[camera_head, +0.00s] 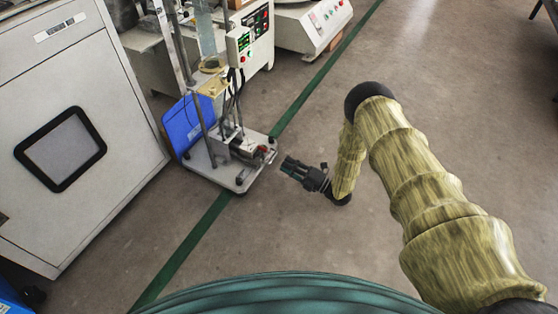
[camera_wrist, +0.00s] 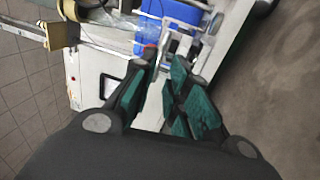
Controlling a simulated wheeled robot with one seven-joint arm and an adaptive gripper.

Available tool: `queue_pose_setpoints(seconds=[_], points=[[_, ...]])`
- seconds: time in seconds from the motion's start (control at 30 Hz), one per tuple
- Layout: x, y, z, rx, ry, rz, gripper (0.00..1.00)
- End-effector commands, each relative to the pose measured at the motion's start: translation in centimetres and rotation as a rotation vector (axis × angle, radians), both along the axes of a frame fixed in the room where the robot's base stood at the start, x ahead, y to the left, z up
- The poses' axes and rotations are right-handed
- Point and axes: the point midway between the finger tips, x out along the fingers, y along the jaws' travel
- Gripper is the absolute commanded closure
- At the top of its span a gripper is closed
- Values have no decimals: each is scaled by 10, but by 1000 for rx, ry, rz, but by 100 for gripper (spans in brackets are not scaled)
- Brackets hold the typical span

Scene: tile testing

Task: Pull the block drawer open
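A small metal block assembly (camera_head: 247,150) with a red part sits low on the test machine's grey base plate (camera_head: 207,163) in the head view. I take this for the block drawer; I cannot make out a separate handle or how far out it stands. My gripper (camera_head: 284,166) is just right of its outer end, apart from it in the picture. In the wrist view my gripper (camera_wrist: 165,66) has its green-padded fingers spread, with nothing seen held between them. Metal parts (camera_wrist: 178,46) of the machine show beyond the fingertips, partly hidden by them.
A large grey cabinet (camera_head: 70,130) stands at the left. Another white machine (camera_head: 308,24) is behind. The floor (camera_head: 290,225) to the right and front is clear.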

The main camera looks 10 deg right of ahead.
Motion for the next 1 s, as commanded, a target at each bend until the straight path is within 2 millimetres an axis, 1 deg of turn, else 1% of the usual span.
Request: queue_pose_setpoints(seconds=[0.03, 0.2, 0.4, 1.0], points=[[-6, -8, -2, 0, 0, -1, 84], [-20, -26, -6, 0, 0, 1, 84], [-28, -38, -8, 1, -1, 1, 84], [-30, -39, -8, 0, 2, 0, 84]])
